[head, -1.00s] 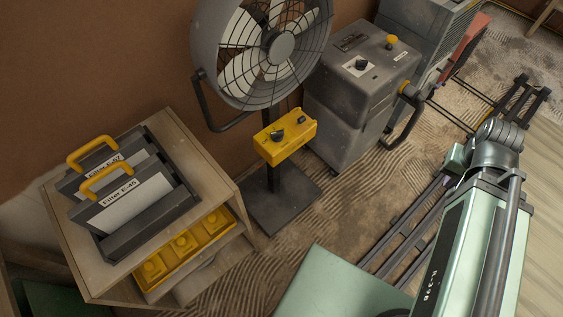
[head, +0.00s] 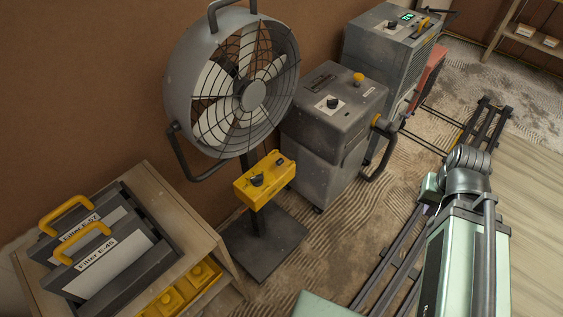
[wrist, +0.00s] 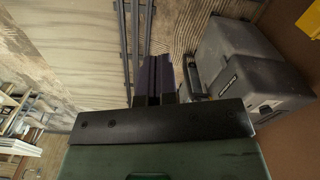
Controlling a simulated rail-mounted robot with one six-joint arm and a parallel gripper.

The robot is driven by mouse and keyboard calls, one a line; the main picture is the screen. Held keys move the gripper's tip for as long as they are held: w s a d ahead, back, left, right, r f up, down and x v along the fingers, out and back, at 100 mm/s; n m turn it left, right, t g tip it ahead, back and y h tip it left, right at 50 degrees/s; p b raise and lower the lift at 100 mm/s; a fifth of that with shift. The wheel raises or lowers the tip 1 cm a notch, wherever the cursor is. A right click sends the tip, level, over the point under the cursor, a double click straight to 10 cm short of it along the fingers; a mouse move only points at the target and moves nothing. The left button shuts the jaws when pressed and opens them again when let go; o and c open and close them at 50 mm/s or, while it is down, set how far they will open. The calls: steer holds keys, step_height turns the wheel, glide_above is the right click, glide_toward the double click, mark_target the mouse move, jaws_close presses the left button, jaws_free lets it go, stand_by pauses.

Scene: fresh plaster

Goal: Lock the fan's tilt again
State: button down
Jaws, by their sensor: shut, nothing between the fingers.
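The grey drum fan (head: 183,75) stands against the brown wall in the head view, its round cage facing right and toward me. It hangs in a dark U-shaped bracket (head: 186,165) on a post. A small dark fitting (head: 173,128) shows where the bracket meets the drum's left side; I cannot tell how its lock is set. A yellow control box (head: 258,190) with a dark knob (head: 257,180) sits on the post below the fan. My gripper (wrist: 158,65) is shut and empty in the wrist view, apart from the fan. The head view does not show its fingers clearly.
A grey machine (head: 330,128) with a side handle stands right of the fan; it also shows in the wrist view (wrist: 240,60). A taller unit with a green display (head: 407,17) is behind it. A wooden cabinet (head: 190,215) holding filters stands front left. Rails (head: 400,250) cross the floor.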

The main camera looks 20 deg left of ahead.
mark_target(282, 162)
steer(key=a+f+n+y+b, duration=0.1)
steer(key=a+f+n+b, duration=0.1)
steer(key=a+f+b, duration=0.7)
steer(key=w+a+f+t+y+b, duration=0.1)
steer(key=w+a+f+y+b, duration=0.15)
steer(key=a+f+b, duration=0.45)
steer(key=w+a+f+y+b, duration=0.1)
steer(key=a+f+y+b, duration=0.2)
steer(key=a+b, duration=0.35)
steer(key=w+a+r+m+t+y, duration=0.3)
steer(key=w+a+r+m+y, duration=0.1)
steer(key=a, duration=0.4)
step_height(282, 162, up, 2)
steer(key=shift+a+r+m+y+p, duration=0.1)
steer(key=shift+a+m+y+p, duration=0.35)
steer(key=shift+m+y, duration=0.4)
steer(key=b+x, duration=0.6)
steer(key=x, duration=0.8)
steer(key=shift+d+f, duration=0.15)
steer(key=shift+f, duration=0.05)
steer(key=shift+r, duration=0.1)
